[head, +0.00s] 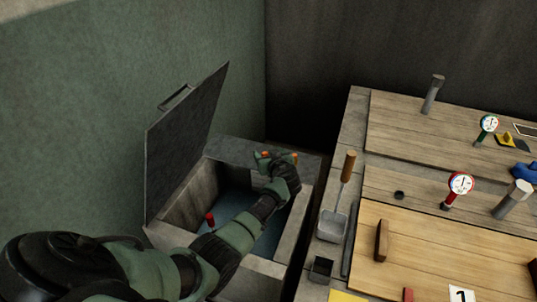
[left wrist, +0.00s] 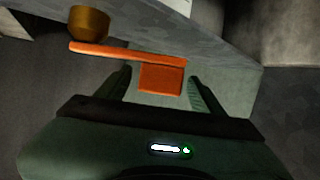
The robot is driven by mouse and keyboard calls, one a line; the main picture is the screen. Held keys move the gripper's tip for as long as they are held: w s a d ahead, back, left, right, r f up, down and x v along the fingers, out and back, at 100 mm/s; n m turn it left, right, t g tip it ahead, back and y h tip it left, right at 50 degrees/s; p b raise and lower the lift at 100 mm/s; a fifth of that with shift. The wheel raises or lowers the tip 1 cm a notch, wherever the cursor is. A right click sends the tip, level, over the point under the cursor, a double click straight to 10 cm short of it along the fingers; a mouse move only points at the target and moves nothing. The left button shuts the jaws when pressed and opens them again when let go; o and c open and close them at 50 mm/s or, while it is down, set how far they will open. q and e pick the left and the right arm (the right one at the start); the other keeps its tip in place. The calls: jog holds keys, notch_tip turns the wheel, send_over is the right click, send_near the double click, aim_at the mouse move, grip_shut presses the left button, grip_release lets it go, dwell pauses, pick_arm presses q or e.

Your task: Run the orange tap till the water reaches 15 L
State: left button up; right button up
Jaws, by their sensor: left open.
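The orange tap (head: 293,157) is at the back right rim of an open stone tank (head: 268,267). In the left wrist view its orange handle (left wrist: 125,54) runs across near the top, with a square orange end, beside a round brass part (left wrist: 90,23). My left gripper (head: 277,163) is at the tap, partly covering it. In the wrist view the gripper (left wrist: 158,88) is open, its fingers on either side of the square end; I cannot tell whether they touch it. Bluish water (head: 236,200) shows low in the tank, with a red piece (head: 210,218) at its left. No litre marking is readable.
The tank's dark lid (head: 183,145) stands raised at the left. A wooden-topped bench (head: 440,240) on the right holds a wooden-handled scoop (head: 335,225), red and green gauges (head: 461,184) (head: 488,123) and metal posts. A wall is close behind the lid.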

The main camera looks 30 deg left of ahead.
pick_arm(q)
grip_shut()
